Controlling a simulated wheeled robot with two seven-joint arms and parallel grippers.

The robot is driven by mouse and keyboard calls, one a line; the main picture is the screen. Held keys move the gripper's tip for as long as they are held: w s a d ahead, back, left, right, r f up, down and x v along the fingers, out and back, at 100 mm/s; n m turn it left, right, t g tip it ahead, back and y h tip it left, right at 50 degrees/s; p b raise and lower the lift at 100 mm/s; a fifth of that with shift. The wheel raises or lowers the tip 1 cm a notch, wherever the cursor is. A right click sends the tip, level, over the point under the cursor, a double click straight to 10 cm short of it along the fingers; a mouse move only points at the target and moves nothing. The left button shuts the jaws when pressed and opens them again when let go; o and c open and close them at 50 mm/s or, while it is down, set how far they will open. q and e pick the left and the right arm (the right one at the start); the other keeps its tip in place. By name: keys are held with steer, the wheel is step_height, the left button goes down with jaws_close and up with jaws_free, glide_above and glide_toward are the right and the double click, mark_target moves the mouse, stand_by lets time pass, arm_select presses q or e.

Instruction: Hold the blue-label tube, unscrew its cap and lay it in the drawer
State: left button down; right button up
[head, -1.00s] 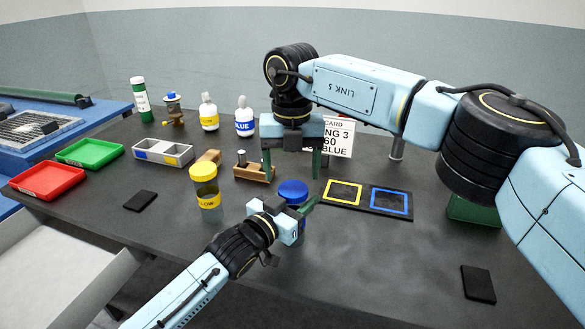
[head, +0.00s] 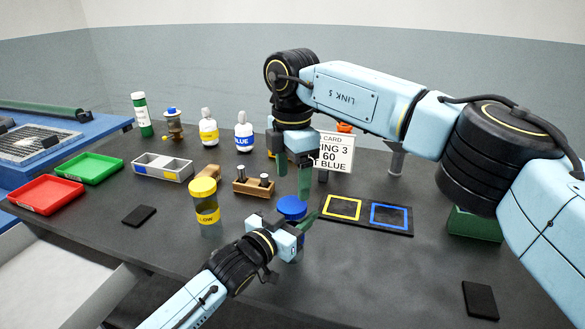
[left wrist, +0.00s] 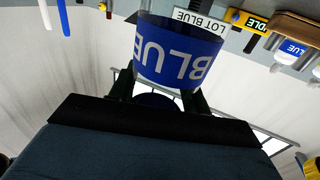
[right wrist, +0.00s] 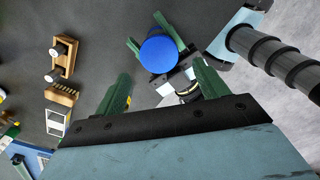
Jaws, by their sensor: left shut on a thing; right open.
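The blue-label tube (left wrist: 178,58) stands between the fingers of my left gripper (head: 297,228), which is shut on it over the table. Its blue cap (head: 292,206) sits on top. In the head view the tube's body is mostly hidden by the gripper. My right gripper (head: 294,178) is open and empty, pointing down above the cap and apart from it. In the right wrist view the cap (right wrist: 158,54) shows just beyond and between my right fingers (right wrist: 162,88). I cannot make out an open drawer; a dark green box (head: 474,225) is partly hidden by my right arm.
A yellow-capped jar (head: 206,205) stands left of the held tube. A wooden holder (head: 253,189) is behind. A mat with yellow and blue squares (head: 366,213) lies to the right. Red (head: 46,194) and green (head: 90,168) trays are at far left. The front right tabletop is mostly clear.

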mark_target(293, 205)
step_height(293, 205, down, 7)
steer(key=shift+r, duration=0.1)
steer(key=shift+c, duration=0.4)
steer(key=c, duration=0.9)
steer(key=n, duration=0.3)
steer(key=shift+n, duration=0.4)
steer(key=n, duration=0.3)
steer(key=shift+n, duration=0.3)
steer(key=n, duration=0.6)
